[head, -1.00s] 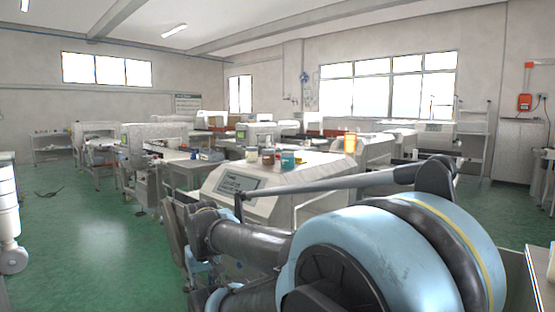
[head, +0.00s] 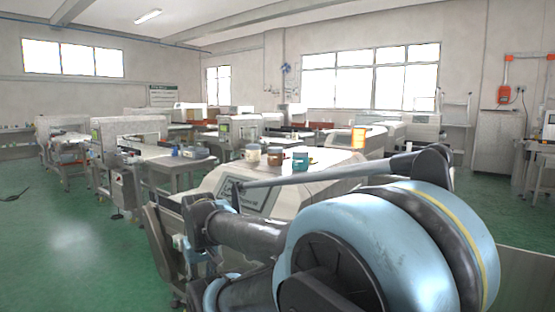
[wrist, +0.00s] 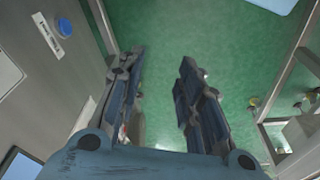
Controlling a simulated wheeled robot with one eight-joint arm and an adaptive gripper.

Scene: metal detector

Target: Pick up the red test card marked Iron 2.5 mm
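I cannot make out a red test card in either view. My gripper (wrist: 161,62) is open and empty in the wrist view, its two dark fingers apart over green floor. In the head view my arm fills the lower right, and I cannot make out the gripper's fingers there.
A pale machine (head: 212,183) with a sloped panel stands just beyond my arm, with several small jars (head: 275,157) on top. More machines stand further left. Green floor (head: 70,240) is open at lower left. A blue button (wrist: 64,26) shows beside my gripper.

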